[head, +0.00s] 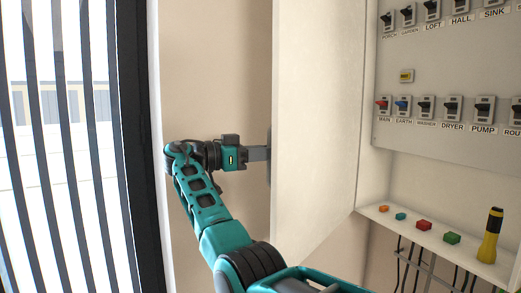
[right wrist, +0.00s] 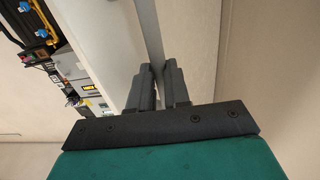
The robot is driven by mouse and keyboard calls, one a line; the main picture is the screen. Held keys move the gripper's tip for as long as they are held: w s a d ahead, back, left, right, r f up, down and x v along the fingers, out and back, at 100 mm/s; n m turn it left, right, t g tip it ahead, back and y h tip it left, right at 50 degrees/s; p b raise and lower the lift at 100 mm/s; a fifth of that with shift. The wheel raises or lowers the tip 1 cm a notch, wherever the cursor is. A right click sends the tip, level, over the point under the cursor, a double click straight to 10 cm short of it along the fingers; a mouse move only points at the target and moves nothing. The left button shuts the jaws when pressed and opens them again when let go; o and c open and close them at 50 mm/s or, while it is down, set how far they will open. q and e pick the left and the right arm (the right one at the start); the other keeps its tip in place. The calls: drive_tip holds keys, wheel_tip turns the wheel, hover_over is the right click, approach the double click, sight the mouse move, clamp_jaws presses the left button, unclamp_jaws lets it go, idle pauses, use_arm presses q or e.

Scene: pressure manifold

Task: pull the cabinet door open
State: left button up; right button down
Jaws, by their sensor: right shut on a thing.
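The cabinet door (head: 315,130) is a pale panel standing swung open, its inner face towards me and the cabinet interior exposed at right. My right gripper (head: 262,154) reaches to the door's outer side at its left edge; its fingertips are partly hidden behind the panel. In the right wrist view, the right gripper (right wrist: 160,78) is shut on the grey bar handle (right wrist: 149,32), which runs between its two dark fingers beside the pale door (right wrist: 103,35). My left gripper is in neither view.
Inside the cabinet is a panel (head: 450,65) of labelled switches. A ledge (head: 400,226) below holds small coloured blocks and a yellow-black flashlight (head: 490,236). Dark cables hang underneath. A barred window (head: 60,150) with a dark frame stands left; beige wall (head: 210,70) lies between.

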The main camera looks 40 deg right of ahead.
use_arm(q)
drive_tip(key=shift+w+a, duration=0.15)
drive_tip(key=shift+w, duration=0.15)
use_arm(e)
drive_tip(key=shift+w+d+f, duration=0.1)
drive_tip(key=shift+w+d, duration=0.2)
drive_tip(key=shift+d, duration=0.05)
drive_tip(key=c, duration=1.5)
unclamp_jaws()
drive_tip(key=shift+o, duration=1.4)
drive_tip(key=shift+d+f+g, duration=0.2)
drive_tip(key=shift+d+g, duration=0.1)
drive_tip(key=shift+d, duration=0.1)
drive_tip(key=shift+o, duration=0.6)
drive_tip(key=shift+a, duration=0.1)
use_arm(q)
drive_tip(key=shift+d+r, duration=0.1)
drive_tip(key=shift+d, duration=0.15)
use_arm(e)
drive_tip(key=shift+a+r, duration=0.1)
drive_tip(key=shift+a, duration=0.05)
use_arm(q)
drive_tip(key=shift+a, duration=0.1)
